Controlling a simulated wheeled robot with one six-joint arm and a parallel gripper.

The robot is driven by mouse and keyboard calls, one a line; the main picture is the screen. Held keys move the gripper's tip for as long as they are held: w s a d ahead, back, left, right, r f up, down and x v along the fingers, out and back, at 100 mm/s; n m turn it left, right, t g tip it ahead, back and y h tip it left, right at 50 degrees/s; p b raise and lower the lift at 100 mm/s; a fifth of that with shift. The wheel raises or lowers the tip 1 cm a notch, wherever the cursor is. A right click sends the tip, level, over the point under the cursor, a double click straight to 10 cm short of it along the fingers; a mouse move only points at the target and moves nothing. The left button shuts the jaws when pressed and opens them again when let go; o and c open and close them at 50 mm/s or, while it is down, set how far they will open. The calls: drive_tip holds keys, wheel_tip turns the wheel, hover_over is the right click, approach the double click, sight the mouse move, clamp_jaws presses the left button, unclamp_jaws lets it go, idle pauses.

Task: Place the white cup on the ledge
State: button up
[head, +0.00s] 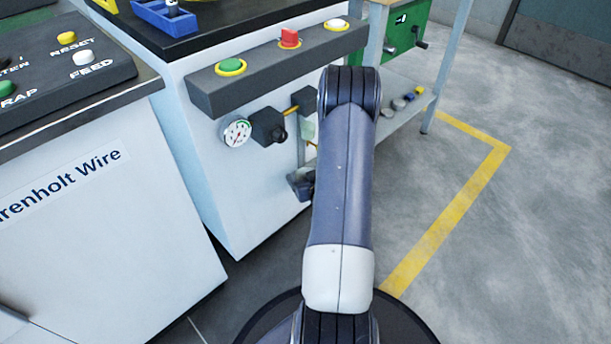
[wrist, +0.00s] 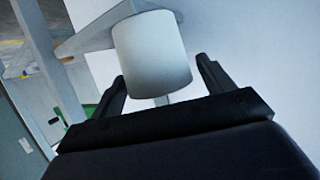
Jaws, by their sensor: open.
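The white cup (wrist: 153,55) is in the upper middle of the wrist view, between the two spread fingers of my gripper (wrist: 160,72). A gap shows between the cup and the right finger; whether the left finger touches it I cannot tell. A pale ledge (wrist: 88,40) shows behind the cup at the upper left. The cup hides part of it, so I cannot tell whether they touch. In the head view, my arm hides most of this spot; only a dark bit of my gripper (head: 301,183) shows to its left.
A white machine cabinet carries a button bar (head: 270,66), a pressure gauge (head: 236,132) and a dark valve (head: 268,127) close to my arm. A metal stand with a low shelf (head: 400,105) is behind. The floor (head: 530,220) at the right is clear.

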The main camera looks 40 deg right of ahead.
drive_tip(key=shift+r, duration=0.25)
drive_tip(key=p+v, duration=0.3)
drive_tip(key=v, duration=0.9)
drive_tip(key=shift+f, duration=0.1)
drive_tip(key=b+x, duration=0.3)
drive_tip(key=x, duration=0.9)
drive_tip(key=shift+w+f, duration=0.1)
drive_tip(key=shift+f, duration=0.1)
drive_tip(key=shift+r+p, duration=0.8)
drive_tip(key=shift+r, duration=0.7)
